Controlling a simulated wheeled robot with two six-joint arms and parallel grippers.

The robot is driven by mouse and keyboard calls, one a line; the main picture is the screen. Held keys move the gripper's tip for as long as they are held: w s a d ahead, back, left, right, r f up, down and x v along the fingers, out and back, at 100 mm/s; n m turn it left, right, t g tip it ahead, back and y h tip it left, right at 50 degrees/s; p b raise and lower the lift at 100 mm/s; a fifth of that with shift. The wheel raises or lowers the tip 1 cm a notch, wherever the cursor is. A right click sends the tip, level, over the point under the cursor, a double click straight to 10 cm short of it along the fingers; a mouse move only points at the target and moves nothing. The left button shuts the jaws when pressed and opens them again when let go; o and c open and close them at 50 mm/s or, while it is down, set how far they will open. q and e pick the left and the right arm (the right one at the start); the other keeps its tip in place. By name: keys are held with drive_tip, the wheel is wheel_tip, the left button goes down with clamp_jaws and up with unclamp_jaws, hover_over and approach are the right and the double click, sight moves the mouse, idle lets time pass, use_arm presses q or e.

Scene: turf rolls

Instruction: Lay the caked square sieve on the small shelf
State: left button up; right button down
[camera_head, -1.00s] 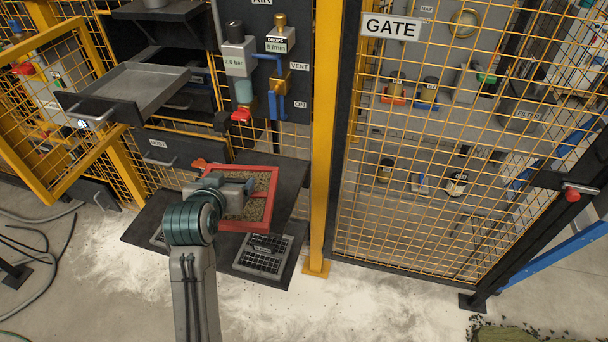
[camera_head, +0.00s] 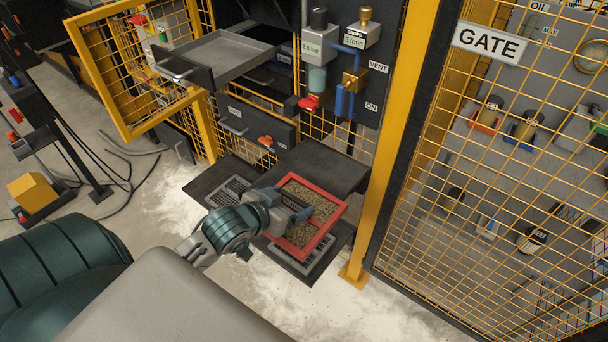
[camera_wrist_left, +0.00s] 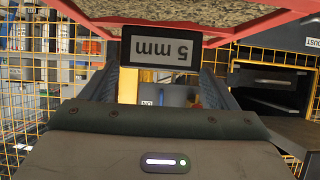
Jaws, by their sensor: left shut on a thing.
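The square sieve (camera_head: 318,200) has a red frame and a brown, grainy caked mesh. My left gripper (camera_head: 292,208) is shut on its near-left side, at the dark tab. In the left wrist view that tab, a "5 mm" label plate (camera_wrist_left: 158,52), sits between the fingers, with the red frame (camera_wrist_left: 268,22) beyond it. The sieve is held roughly level, in front of a small dark shelf (camera_head: 345,175), and hides part of it. I cannot tell whether they touch. My right gripper is not in view.
Below the sieve is a low dark platform with grates (camera_head: 232,190). A yellow post (camera_head: 385,190) and the mesh gate stand close on the right. A drawer with a red knob (camera_head: 266,141) and an open grey tray (camera_head: 220,58) are behind. Whitish powder covers the floor.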

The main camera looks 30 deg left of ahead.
use_arm(q)
drive_tip(key=w+a+p, duration=0.1)
drive_tip(key=w+a, duration=0.1)
drive_tip(key=w, duration=0.2)
drive_tip(key=w+a+p, duration=0.1)
drive_tip(key=w+a, duration=0.1)
drive_tip(key=w, duration=0.2)
drive_tip(key=w+a+f, duration=0.1)
drive_tip(key=w+a, duration=0.1)
drive_tip(key=w, duration=0.2)
drive_tip(key=shift+w+a+p, duration=0.15)
drive_tip(key=shift+w+p, duration=0.05)
drive_tip(key=shift+p, duration=0.2)
wheel_tip(320, 180, down, 3)
drive_tip(key=shift+w+a+f+p, duration=0.1)
drive_tip(key=shift+w+a+p, duration=0.05)
drive_tip(key=shift+p, duration=0.4)
drive_tip(key=shift+f, duration=0.35)
drive_tip(key=o, duration=1.6)
drive_tip(key=shift+c, duration=0.2)
